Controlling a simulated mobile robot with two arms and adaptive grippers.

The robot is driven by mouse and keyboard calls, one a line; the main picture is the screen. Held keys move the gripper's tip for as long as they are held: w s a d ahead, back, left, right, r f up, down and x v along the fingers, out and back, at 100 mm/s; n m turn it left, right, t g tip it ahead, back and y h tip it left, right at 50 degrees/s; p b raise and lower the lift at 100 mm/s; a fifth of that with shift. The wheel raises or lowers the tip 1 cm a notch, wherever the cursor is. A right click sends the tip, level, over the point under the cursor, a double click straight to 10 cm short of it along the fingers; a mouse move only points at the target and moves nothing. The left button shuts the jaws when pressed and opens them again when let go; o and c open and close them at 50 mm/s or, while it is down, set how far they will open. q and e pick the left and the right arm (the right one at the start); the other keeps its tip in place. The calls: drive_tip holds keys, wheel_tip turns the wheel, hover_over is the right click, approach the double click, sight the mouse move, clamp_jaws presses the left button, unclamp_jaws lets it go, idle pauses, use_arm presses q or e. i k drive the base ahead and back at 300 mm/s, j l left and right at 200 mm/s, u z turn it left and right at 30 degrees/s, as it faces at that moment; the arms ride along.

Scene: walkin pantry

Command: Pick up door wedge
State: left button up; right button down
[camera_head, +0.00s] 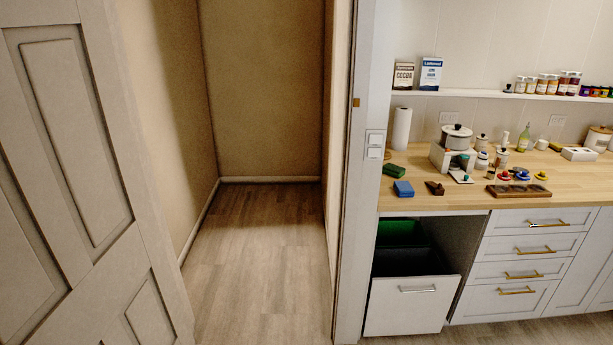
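A small dark brown wedge-shaped piece (435,188), which looks like the door wedge, lies on the wooden countertop (460,204) near its front edge, right of a blue block. It is small in the picture, so its exact shape is hard to tell. Neither of my grippers shows in the head view.
A blue block (403,188) and a green block (394,170) lie left of the wedge; a dark tray (518,191) lies right. A pot (456,137) on a stand is behind. Below, a bin drawer (408,310) stands pulled out. A panelled door (85,140) stands open at left.

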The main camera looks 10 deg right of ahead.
sight(437, 189)
drive_tip(key=z, duration=0.45)
drive_tip(key=i+z, duration=0.45)
drive_tip(key=i+j+z, duration=0.25)
drive_tip(key=z, duration=0.25)
drive_tip(key=i, duration=0.1)
